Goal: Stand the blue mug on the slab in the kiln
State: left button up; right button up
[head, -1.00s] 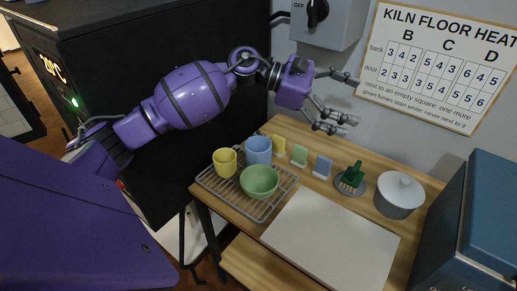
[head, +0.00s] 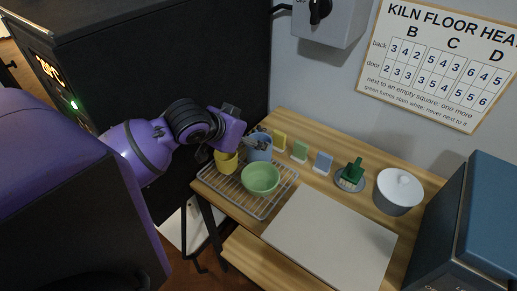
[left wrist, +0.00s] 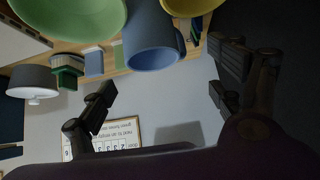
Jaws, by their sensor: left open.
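The blue mug (head: 259,152) stands at the back of a wire rack, between a yellow mug (head: 227,163) and a yellow tile. My left gripper (head: 256,134) is open at the blue mug's rim and hides part of it and of the yellow mug. In the left wrist view, which looks upside down, the blue mug (left wrist: 156,48) hangs at the top between the spread fingers of my left gripper (left wrist: 166,92). No grip on it shows. The black kiln (head: 190,75) fills the back left; its inside and the slab are not visible. My right gripper is out of view.
A green bowl (head: 261,179) sits close in front of the blue mug on the wire rack (head: 222,189). Small coloured tiles (head: 300,151), a green brush (head: 351,174) and a lidded pot (head: 398,193) stand to the right. A pale board (head: 330,238) lies bare in front.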

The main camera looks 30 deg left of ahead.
pick_arm(q)
jog(key=x, duration=0.7)
jog(key=shift+d+f, duration=0.45)
jog(key=shift+f, duration=0.05)
jog(key=shift+s, duration=0.1)
jog(key=shift+c, duration=0.5)
jog(key=shift+r, duration=0.1)
jog(key=c, duration=1.6)
